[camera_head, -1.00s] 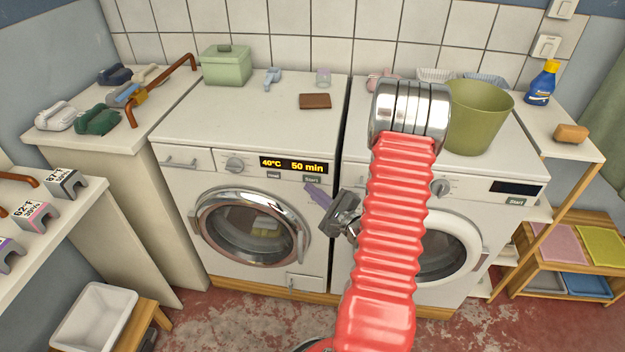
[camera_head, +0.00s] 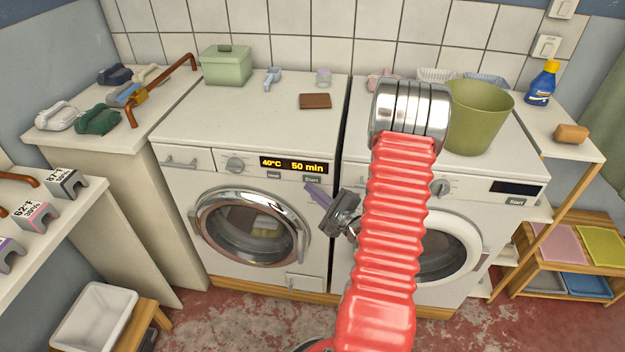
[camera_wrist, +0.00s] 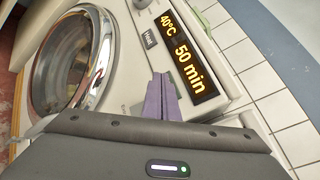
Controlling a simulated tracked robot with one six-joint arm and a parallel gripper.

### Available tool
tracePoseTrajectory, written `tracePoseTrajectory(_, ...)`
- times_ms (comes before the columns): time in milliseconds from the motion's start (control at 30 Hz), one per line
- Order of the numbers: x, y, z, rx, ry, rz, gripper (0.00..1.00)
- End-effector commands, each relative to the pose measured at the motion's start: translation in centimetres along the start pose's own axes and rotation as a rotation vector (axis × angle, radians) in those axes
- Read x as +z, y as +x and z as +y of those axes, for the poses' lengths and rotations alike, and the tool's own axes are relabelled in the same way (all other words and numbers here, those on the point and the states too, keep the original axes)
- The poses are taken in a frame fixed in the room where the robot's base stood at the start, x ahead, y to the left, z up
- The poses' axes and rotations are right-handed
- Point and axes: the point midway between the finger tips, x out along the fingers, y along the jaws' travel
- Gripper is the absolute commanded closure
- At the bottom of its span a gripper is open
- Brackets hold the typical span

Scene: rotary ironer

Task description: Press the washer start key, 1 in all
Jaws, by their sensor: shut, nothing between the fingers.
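The left washer (camera_head: 245,180) has its round door closed and a lit display (camera_head: 293,165) reading 40°C and 50 min. The display also shows in the wrist view (camera_wrist: 186,57). Below the display is a grey Start key (camera_head: 312,179), with another small key (camera_head: 273,175) to its left. My gripper (camera_head: 311,189) has purple fingers, shut and empty, just below the Start key in the head view.
The right machine (camera_head: 480,225) has a dark display and its own Start key (camera_head: 516,202); my arm partly hides it. A green bin (camera_head: 478,118) stands on top. A green box (camera_head: 226,66) and a brown block (camera_head: 315,101) sit on the left washer.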

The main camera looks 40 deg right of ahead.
Motion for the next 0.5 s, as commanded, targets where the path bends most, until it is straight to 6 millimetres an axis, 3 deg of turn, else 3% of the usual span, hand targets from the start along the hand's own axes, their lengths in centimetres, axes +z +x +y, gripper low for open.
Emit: tracePoseTrajectory(500,-0.36,0.4,-0.48,0.0,0.0,0.0,1.0)
